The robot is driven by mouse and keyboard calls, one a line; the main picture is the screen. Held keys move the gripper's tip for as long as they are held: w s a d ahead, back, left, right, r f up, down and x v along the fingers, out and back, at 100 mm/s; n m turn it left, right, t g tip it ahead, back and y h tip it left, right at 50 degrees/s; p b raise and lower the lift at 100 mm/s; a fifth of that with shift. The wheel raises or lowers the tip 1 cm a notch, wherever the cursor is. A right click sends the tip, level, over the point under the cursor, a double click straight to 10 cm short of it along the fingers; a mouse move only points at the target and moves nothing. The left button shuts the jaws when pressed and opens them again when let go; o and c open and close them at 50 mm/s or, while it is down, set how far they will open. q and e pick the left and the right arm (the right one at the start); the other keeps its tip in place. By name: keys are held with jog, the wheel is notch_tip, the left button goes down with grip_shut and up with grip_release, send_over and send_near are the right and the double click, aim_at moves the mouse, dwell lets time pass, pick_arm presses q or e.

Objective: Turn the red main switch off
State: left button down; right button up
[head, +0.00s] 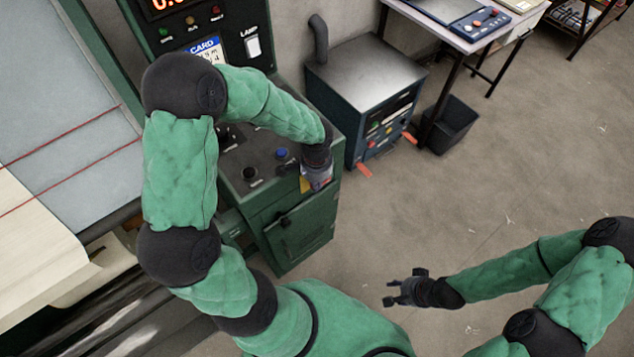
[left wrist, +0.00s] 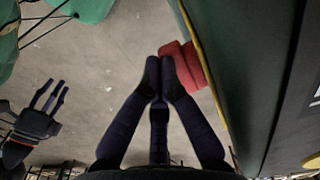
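The red main switch (left wrist: 183,66) shows in the left wrist view as a red block beside a yellow edge on the green machine panel. In the head view my left gripper hides it, and only a bit of the yellow plate (head: 304,185) shows. My left gripper (head: 318,182) is at the right end of the control panel. In the left wrist view its fingers (left wrist: 160,68) are together with nothing between them. The right fingertip overlaps the red switch; I cannot tell whether they touch. My right gripper (head: 392,292) is open and empty over the floor, away from the machine.
The green control cabinet (head: 295,235) carries black knobs and a blue button (head: 282,153). A dark blue metal box (head: 370,85) with a pipe stands behind it, and a black bin (head: 450,125) is beside a table. The floor on the right is clear.

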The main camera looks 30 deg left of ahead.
pick_arm(q)
jog(key=shift+s+a+f+b, duration=0.2)
jog(key=shift+s+f+b, duration=0.25)
jog(key=shift+f+b, duration=0.1)
pick_arm(e)
jog(key=shift+f, duration=0.5)
pick_arm(q)
jog(key=shift+r, duration=0.1)
